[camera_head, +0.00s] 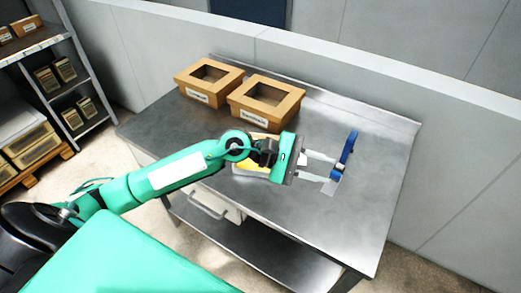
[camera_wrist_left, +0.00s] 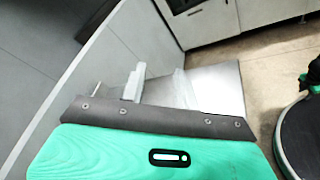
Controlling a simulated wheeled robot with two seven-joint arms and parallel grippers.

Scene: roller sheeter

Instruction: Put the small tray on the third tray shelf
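My left gripper (camera_head: 332,170) is over the metal table, with its two pale fingers pointing right and spread apart. The fingers also show apart in the left wrist view (camera_wrist_left: 158,84), with nothing seen between them. A pale, tray-like item with yellow in it (camera_head: 245,168) lies on the table, mostly hidden behind my left arm; I cannot tell for sure that it is the small tray. A shelf rack (camera_head: 82,62) stands at the far left; I cannot tell whether it is the tray shelf. My right gripper is not in view.
Two labelled wooden boxes (camera_head: 285,106) (camera_head: 190,80) stand at the table's back left. A blue item (camera_head: 348,150) is just beyond the fingertips; contact is unclear. The table's right part (camera_head: 370,190) is clear. A low grey wall (camera_head: 330,72) runs behind.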

